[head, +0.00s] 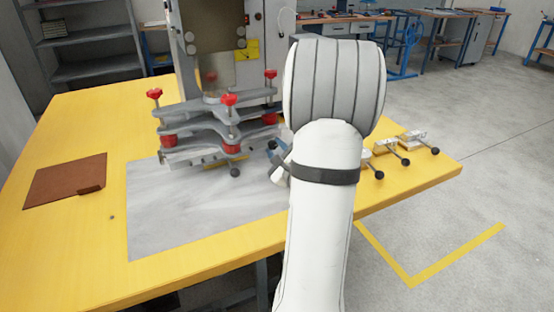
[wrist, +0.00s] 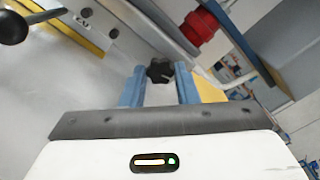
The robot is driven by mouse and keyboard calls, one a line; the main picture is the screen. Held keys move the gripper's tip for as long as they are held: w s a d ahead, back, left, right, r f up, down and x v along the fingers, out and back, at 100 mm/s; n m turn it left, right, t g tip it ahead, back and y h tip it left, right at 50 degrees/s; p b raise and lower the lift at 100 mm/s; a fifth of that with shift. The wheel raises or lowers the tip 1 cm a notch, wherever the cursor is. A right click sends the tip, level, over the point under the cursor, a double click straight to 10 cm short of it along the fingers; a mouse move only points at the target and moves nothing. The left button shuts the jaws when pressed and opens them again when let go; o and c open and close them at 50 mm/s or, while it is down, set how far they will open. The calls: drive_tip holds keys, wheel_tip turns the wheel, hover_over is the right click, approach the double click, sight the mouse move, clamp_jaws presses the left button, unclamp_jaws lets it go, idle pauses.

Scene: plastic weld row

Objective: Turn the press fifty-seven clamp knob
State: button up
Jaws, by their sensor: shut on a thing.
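A black lobed knob (wrist: 159,70) sits between the two blue fingers of my gripper (wrist: 160,78) in the wrist view, and the fingers are shut on it. In the head view my gripper (head: 279,160) is low beside the right end of the grey press (head: 195,115), mostly hidden behind my white arm. The knob is hardly visible there. The press stands on a grey plate (head: 155,225) and carries several red knobs (head: 229,99) on its grey clamp bars. I cannot read any number on the press.
A black ball-ended lever (head: 235,172) sticks out at the press front; it also shows in the wrist view (wrist: 13,28). Several small toggle clamps (head: 390,150) lie at the right of the yellow table (head: 85,260). A brown mat (head: 62,180) lies at left.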

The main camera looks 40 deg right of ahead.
drive_tip(key=shift+f+n+b, duration=0.1)
drive_tip(key=shift+n+b, duration=0.5)
drive_tip(key=shift+b, duration=0.05)
drive_tip(key=o, duration=1)
drive_tip(key=shift+c, duration=0.2)
drive_tip(key=b+v, duration=0.1)
drive_tip(key=v, duration=0.5)
drive_tip(key=shift+d+f+b, duration=0.1)
drive_tip(key=shift+f+b, duration=0.05)
drive_tip(key=shift+b, duration=0.15)
drive_tip(key=b+v, duration=0.1)
drive_tip(key=b, duration=0.2)
drive_tip(key=shift+s, duration=0.4)
